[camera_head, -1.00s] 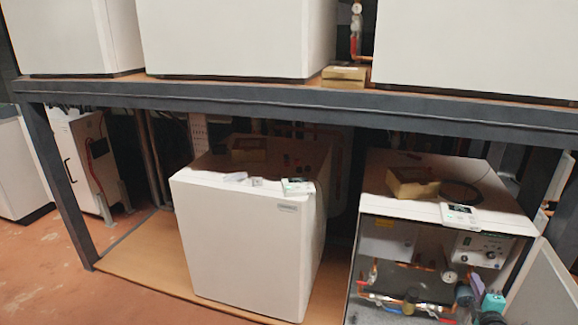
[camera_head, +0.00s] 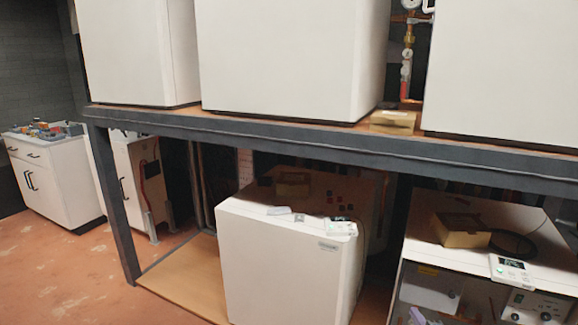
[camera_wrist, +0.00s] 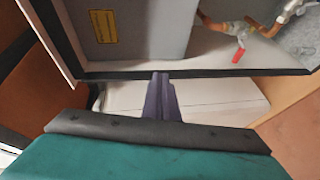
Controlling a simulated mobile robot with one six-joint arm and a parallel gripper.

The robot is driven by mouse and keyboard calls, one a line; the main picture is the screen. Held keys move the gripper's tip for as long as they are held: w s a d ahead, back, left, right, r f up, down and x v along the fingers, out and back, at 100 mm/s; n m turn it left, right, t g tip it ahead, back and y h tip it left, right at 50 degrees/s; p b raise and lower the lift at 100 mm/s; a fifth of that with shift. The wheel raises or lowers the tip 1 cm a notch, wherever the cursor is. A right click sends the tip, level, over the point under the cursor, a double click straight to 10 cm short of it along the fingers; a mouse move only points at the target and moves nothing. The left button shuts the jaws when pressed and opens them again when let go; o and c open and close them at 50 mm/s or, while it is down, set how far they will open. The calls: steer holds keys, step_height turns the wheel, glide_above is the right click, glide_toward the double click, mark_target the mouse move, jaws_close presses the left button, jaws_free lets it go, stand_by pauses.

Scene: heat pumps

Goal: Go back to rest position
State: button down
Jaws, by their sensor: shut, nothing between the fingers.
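My gripper (camera_wrist: 161,84) shows in the wrist view, with its dark fingers together and nothing between them. Its teal body fills the bottom of that view. Beyond the fingers is the inside of an open unit, with a grey box (camera_wrist: 150,40) bearing a yellow label. A red valve handle (camera_wrist: 239,55) on copper piping is at the upper right, apart from the fingers. I cannot make out my gripper in the head view.
A dark shelf frame (camera_head: 330,148) carries large white units above. A closed white heat pump (camera_head: 285,265) and an open one (camera_head: 475,255) stand below. A small cardboard box (camera_head: 392,122) is on the shelf. A white cabinet (camera_head: 60,180) stands left; the floor (camera_head: 60,270) before it is clear.

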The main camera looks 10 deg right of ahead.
steer(key=w+a+f+m+g+y+p, duration=0.1)
steer(key=w+a+f, duration=0.25)
steer(key=a, duration=0.55)
steer(key=w+a+f+m+g+p, duration=0.15)
steer(key=a+f, duration=0.25)
steer(key=a, duration=0.4)
steer(key=s+a+f+m+g+p, duration=0.3)
steer(key=s+a+f+g, duration=0.15)
steer(key=a+f, duration=0.55)
steer(key=s+a+f+m+g, duration=0.2)
steer(key=s+a+f+g, duration=0.15)
steer(key=s, duration=0.45)
steer(key=s+a+f+m+g, duration=0.25)
steer(key=s+a+f, duration=0.2)
steer(key=s, duration=0.35)
steer(key=s+a+r+m+g+y, duration=0.1)
steer(key=s+g, duration=0.3)
steer(key=s, duration=0.4)
steer(key=s+a+r+m+g+y, duration=0.1)
steer(key=s+a+m+g, duration=0.2)
steer(key=s, duration=0.4)
steer(key=shift+s+a+r+g+y+p, duration=0.2)
steer(key=shift+s+g+y+p, duration=0.2)
steer(key=shift+g, duration=0.2)
